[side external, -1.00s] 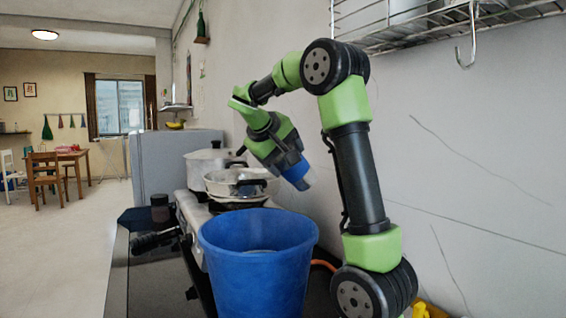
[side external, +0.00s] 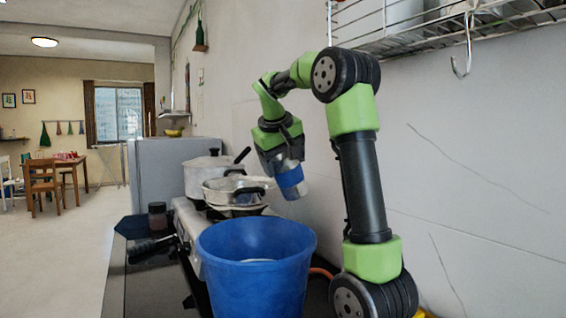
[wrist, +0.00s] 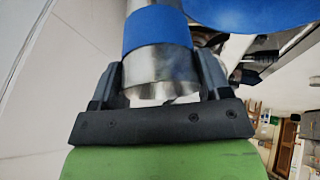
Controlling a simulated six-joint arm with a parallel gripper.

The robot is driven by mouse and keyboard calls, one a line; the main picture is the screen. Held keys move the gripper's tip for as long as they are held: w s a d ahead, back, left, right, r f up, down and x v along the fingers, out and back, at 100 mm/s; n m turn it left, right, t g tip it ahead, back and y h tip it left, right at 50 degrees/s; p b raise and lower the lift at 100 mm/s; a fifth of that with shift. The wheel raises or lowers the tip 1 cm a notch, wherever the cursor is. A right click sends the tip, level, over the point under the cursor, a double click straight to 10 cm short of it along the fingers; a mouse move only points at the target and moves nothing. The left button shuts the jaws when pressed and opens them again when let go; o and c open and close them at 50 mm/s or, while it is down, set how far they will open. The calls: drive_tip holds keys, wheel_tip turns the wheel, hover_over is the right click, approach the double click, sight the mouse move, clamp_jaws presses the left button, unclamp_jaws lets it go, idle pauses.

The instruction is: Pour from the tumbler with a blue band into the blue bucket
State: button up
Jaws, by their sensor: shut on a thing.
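The tumbler (side external: 291,180) is silvery with a blue band around it. My gripper (side external: 280,160) is shut on it and holds it in the air, slightly tilted, above and behind the right part of the bucket's rim. In the wrist view the tumbler (wrist: 158,60) sits between the two dark fingers of my gripper (wrist: 160,80). The blue bucket (side external: 255,285) stands open in the foreground, with something pale low inside it. A blue edge of the bucket (wrist: 250,12) shows at the top right of the wrist view. The tumbler's contents cannot be seen.
A stove with a lidded pot (side external: 203,176) and a pan (side external: 233,190) stands behind the bucket. A dark jar (side external: 157,216) is to the left. The wall is close on the right, with a wire rack (side external: 440,25) high up.

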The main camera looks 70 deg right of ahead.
drive_tip(key=shift+r+t+y, duration=0.1)
drive_tip(key=shift+t+y, duration=0.2)
drive_tip(key=shift+r+m+t+y, duration=0.3)
drive_tip(key=shift+r+t+y, duration=0.05)
drive_tip(key=shift+t+y, duration=0.6)
drive_tip(key=shift+t, duration=0.35)
drive_tip(key=shift+r, duration=2.5)
drive_tip(key=shift+w+a, duration=0.1)
